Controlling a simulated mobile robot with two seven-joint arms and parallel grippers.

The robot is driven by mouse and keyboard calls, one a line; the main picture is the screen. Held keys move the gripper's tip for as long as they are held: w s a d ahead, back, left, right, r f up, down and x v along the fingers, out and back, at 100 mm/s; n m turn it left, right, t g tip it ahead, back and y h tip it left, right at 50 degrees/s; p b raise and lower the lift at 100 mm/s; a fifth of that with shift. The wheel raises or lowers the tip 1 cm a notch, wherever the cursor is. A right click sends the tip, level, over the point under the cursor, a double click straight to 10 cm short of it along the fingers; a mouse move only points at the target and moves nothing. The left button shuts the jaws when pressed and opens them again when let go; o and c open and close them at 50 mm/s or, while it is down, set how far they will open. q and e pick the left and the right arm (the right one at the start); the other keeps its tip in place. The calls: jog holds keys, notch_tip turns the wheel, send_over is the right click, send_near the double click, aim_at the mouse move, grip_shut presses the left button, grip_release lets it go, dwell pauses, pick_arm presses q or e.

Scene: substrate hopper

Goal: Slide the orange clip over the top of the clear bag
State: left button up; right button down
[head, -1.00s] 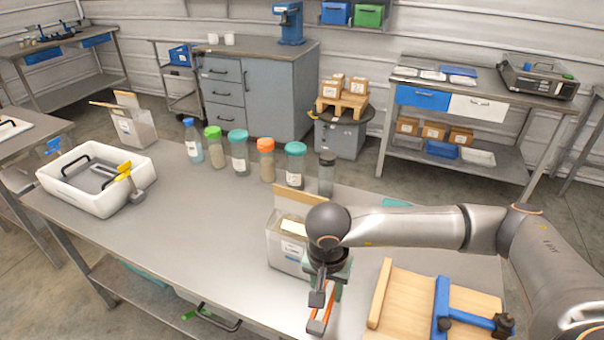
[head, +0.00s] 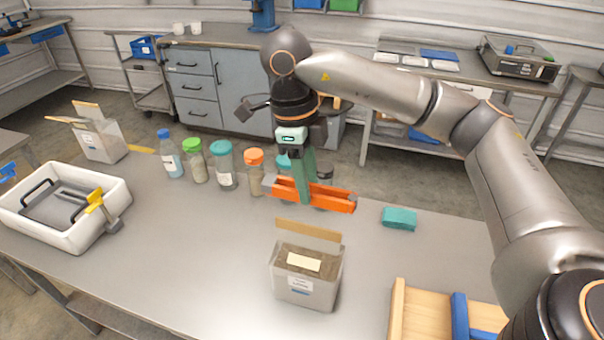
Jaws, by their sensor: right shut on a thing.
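The clear bag (head: 306,290) stands upright on the table, filled with brown substrate and with a white label on its front. A tan upper strip (head: 308,230) stands up along its back edge. My right gripper (head: 307,191) is shut on the orange clip (head: 335,199), a long bar held roughly level. The clip is in the air, apart from the bag, and appears above and behind its top in the picture. It hides part of the jars behind. My left gripper is not in view.
Several lidded jars (head: 222,172) stand in a row behind the clip. A teal block (head: 399,218) lies right of the bag. A white tub (head: 108,212) and another bag (head: 100,146) are at left. A wooden board (head: 425,318) is at front right. Table left of the bag is clear.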

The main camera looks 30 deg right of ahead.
jog(key=f+b, duration=0.1)
jog(key=b, duration=0.4)
send_over(310, 228)
jog(key=f, duration=0.3)
jog(key=w+f, duration=0.1)
jog(key=f, duration=0.1)
jog(key=shift+f+b, duration=1.35)
jog(key=shift+f, duration=0.25)
grip_release()
notch_tip(310, 228, up, 7)
jog(key=p, duration=0.6)
jog(key=shift+r+p, duration=0.1)
jog(key=shift+p, duration=0.3)
